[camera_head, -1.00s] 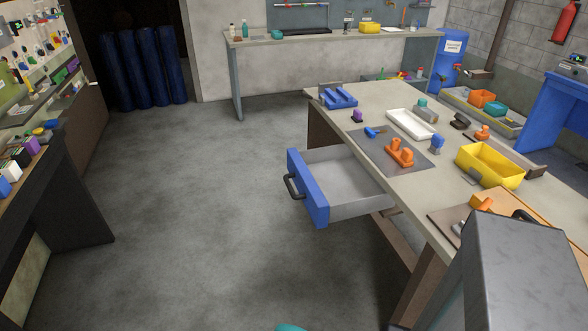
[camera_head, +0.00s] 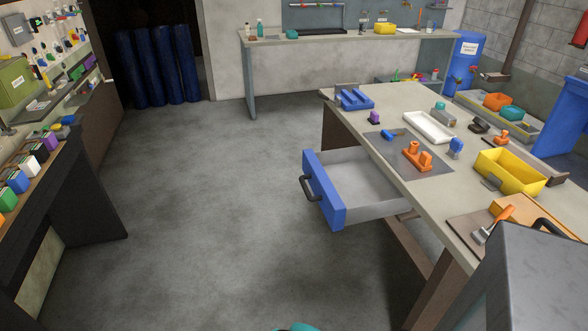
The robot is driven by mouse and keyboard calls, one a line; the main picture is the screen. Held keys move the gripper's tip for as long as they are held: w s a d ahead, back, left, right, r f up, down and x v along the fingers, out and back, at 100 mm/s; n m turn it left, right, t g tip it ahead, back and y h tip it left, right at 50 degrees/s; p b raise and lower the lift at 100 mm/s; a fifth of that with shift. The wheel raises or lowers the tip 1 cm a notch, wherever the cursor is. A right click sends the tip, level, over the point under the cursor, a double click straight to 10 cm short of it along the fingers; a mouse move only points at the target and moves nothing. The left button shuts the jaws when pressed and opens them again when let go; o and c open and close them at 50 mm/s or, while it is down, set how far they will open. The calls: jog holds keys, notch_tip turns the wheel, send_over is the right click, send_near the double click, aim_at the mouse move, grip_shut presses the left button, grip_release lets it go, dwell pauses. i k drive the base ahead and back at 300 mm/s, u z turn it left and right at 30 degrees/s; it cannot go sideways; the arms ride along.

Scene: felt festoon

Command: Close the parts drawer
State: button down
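The parts drawer (camera_head: 365,187) hangs open from the left side of the workbench (camera_head: 395,101). It has a blue front (camera_head: 324,190) with a dark handle (camera_head: 309,184), and its grey inside looks empty. The drawer sticks out over the floor toward the left. My gripper cannot be made out in this view. A small teal piece (camera_head: 296,327) shows at the bottom edge, and I cannot tell what it belongs to.
The bench top holds a yellow bin (camera_head: 509,172), a white tray (camera_head: 429,127), orange parts (camera_head: 417,157) and a brush (camera_head: 492,226). A dark table (camera_head: 85,190) stands at the left. The grey floor (camera_head: 200,200) between is clear. A grey box-like block (camera_head: 530,285) fills the lower right.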

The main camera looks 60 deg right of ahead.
aim_at(349, 186)
jog(key=i, duration=0.9)
jog(key=z, duration=0.05)
